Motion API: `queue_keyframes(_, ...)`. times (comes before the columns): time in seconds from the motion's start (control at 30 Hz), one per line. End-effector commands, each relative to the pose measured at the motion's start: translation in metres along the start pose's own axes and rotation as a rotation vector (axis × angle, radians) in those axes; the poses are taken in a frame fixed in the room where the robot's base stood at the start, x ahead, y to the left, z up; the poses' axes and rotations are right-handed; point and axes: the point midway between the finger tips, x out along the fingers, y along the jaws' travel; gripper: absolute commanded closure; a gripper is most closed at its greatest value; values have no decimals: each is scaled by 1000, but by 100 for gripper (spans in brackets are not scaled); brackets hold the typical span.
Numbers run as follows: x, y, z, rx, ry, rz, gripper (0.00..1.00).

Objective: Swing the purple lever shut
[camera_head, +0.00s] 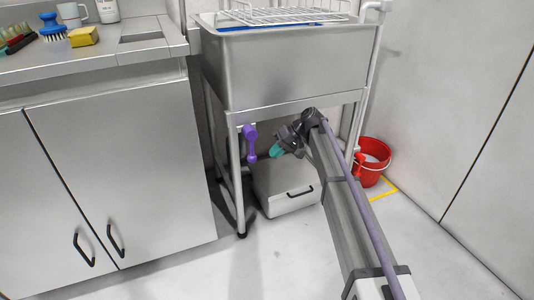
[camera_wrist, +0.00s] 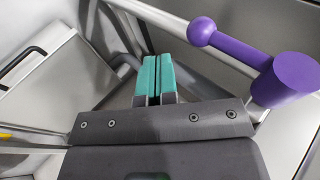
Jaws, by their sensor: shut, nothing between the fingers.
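The purple lever (camera_head: 250,143) hangs under the front of the metal sink, just right of its left front leg, with its long axis roughly upright. In the wrist view the purple lever (camera_wrist: 248,58) shows at the upper right, with a round knob at one end and a thick cylinder at the other. My gripper (camera_head: 275,152) has teal fingertips and is just right of the lever, under the sink. In the wrist view my gripper (camera_wrist: 154,76) is shut with its teal fingers together and nothing between them. A gap shows between the fingers and the lever.
The sink (camera_head: 290,70) stands on a metal frame above my gripper. A light grey box (camera_head: 288,198) with a black handle sits on the floor below. A red bucket (camera_head: 373,162) stands at the right. A steel cabinet (camera_head: 120,170) is at the left.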

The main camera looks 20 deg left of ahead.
Motion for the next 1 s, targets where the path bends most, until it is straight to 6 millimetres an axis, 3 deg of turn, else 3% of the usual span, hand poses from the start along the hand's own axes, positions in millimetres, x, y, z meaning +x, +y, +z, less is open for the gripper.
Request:
queue_keyframes(0.2,-48,31,0,2,2,1,100)
queue_keyframes(0.4,-72,49,2,1,2,1,100)
queue_keyframes(0.87,-76,56,4,39,4,18,100)
queue_keyframes(0.97,-72,61,53,128,-4,145,100)
queue_keyframes(1.0,-76,62,84,169,-3,207,100)
